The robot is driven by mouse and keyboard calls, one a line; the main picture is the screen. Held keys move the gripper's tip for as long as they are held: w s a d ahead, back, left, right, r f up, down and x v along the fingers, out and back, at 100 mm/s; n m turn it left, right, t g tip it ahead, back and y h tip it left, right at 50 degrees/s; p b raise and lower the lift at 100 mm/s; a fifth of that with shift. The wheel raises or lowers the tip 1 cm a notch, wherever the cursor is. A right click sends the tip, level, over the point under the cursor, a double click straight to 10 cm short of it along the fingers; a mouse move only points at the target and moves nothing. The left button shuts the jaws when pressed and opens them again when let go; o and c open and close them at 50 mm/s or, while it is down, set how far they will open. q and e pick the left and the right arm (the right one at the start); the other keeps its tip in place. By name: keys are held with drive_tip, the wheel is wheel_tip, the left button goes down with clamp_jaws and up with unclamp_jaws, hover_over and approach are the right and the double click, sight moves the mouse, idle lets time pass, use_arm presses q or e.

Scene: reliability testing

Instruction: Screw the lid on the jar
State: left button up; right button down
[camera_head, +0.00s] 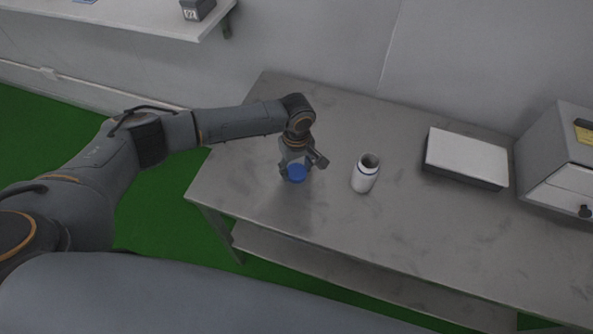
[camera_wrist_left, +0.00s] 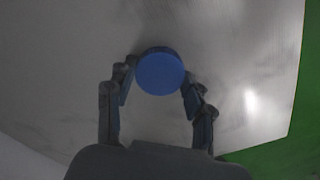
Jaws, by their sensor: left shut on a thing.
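A white jar (camera_head: 365,174) stands upright and open on the metal table, with a dark band near its rim. My left gripper (camera_head: 297,170) is to the left of the jar, apart from it. It is shut on the round blue lid (camera_head: 296,173). In the left wrist view the blue lid (camera_wrist_left: 160,73) sits between the two fingertips of the left gripper (camera_wrist_left: 158,85). The lid's underside is hidden. My right gripper is in neither view.
The metal table (camera_head: 300,235) has free room around the jar. A white-topped box (camera_head: 467,158) lies to the right, and a grey cabinet (camera_head: 560,165) stands at the far right. A wall shelf (camera_head: 130,15) is at the upper left.

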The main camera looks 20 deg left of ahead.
sight(297, 172)
use_arm(q)
drive_tip(key=shift+r, duration=0.4)
wheel_tip(297, 172, up, 3)
drive_tip(key=shift+s+d+f+b, duration=0.1)
drive_tip(key=shift+d+f+b, duration=0.05)
drive_tip(key=shift+b, duration=0.15)
drive_tip(key=s+d+r, duration=0.8)
drive_tip(key=s+r, duration=0.1)
drive_tip(key=s, duration=0.1)
drive_tip(key=shift+s+d+r, duration=0.2)
drive_tip(key=shift+d+r, duration=0.05)
drive_tip(key=shift+d, duration=0.15)
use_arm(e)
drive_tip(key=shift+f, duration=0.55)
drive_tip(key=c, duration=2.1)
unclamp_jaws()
